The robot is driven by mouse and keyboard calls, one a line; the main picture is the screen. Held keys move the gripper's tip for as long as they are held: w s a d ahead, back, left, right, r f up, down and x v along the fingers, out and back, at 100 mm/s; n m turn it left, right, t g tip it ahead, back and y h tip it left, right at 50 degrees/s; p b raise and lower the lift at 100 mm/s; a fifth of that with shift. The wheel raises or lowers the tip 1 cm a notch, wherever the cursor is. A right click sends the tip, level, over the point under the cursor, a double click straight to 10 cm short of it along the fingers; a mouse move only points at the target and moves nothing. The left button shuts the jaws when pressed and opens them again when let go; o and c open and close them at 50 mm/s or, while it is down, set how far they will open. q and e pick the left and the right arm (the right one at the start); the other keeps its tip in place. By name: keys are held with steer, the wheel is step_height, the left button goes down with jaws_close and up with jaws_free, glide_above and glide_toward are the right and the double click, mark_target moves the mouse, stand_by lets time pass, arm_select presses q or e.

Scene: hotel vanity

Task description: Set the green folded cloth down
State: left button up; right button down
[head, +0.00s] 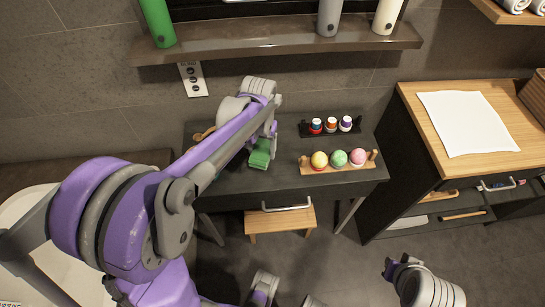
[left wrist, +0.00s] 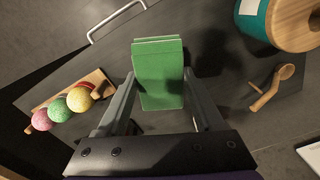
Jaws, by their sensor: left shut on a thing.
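The green folded cloth (head: 262,153) is over the dark vanity table (head: 230,183), left of its middle. In the left wrist view the cloth (left wrist: 158,62) is a thick folded block standing between the two fingers. My left gripper (head: 266,135) is shut on it; the fingers also show in the left wrist view (left wrist: 160,88). I cannot tell whether the cloth's lower end touches the tabletop. What seems to be my right gripper (head: 391,267) is low at the bottom right, away from the table, and its jaws are not clear.
A wooden holder with yellow, green and pink balls (head: 338,160) and a dark rack of small jars (head: 331,126) stand right of the cloth. A wooden spoon-like item (left wrist: 272,87) and a teal roll (left wrist: 262,20) lie on its other side. A shelf (head: 275,40) overhangs behind.

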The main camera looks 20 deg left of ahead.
mark_target(262, 156)
arm_select(q)
step_height(262, 156, down, 4)
steer(key=shift+w+f, duration=0.1)
steer(key=shift+f+b, duration=0.35)
steer(key=shift+f, duration=1.55)
steer(key=shift+f, duration=0.1)
steer(key=o, duration=1.2)
